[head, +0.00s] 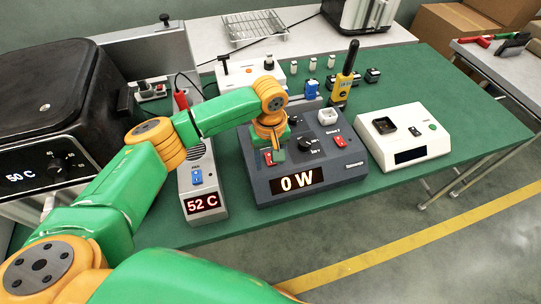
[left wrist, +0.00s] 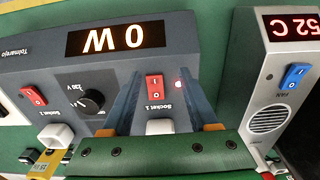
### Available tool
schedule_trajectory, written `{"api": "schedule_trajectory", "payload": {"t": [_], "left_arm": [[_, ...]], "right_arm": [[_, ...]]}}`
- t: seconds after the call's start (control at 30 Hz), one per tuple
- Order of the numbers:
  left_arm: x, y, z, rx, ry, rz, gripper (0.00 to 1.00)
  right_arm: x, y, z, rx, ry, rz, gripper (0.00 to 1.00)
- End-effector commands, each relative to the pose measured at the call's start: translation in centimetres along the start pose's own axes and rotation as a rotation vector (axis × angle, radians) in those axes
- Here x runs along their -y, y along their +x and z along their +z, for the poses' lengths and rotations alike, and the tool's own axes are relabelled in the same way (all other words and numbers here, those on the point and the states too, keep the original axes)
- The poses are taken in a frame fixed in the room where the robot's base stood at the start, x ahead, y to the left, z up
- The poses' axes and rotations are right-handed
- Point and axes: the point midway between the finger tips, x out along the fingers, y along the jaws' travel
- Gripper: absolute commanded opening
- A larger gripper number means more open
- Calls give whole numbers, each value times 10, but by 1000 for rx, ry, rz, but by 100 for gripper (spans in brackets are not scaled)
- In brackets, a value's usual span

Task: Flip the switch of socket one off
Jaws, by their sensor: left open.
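The dark grey socket box (head: 263,188) stands on the green table, its display reading 0 W; it also shows in the left wrist view (left wrist: 205,60). The red rocker switch of socket 1 (left wrist: 155,88) has a small lit red light beside it. In the head view only a red bit of that switch (head: 268,158) shows past the gripper. My left gripper (head: 274,150) is open and empty above the box, pointing down. In the left wrist view its fingers (left wrist: 161,76) stand either side of the switch; contact cannot be told. My right gripper is not in view.
Socket 2's red switch (head: 340,141) and a black knob (head: 309,145) are close by. A yellow handheld device (head: 343,88) stands behind. The table's front edge is clear.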

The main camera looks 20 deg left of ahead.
Motion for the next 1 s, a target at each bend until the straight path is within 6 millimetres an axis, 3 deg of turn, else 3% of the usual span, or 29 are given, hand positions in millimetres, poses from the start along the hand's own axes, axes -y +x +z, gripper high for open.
{"api": "schedule_trajectory", "payload": {"t": [0.23, 0.27, 0.47, 0.67, 0.87, 1.0], "left_arm": [[0, 4, 0, -1, 2, 0, 60], [0, 4, 0, -1, 2, 0, 55], [0, 4, 0, 0, 2, 0, 1], [0, 2, 0, 5, 1, 0, 0], [-1, -3, -5, 118, -7, -1, 0], [-2, 2, -10, 196, -6, 1, 0]], "right_arm": [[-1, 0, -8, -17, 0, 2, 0], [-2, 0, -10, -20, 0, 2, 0], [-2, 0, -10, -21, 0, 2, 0], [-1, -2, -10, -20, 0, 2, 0], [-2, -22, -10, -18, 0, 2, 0], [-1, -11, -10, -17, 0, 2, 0]]}}
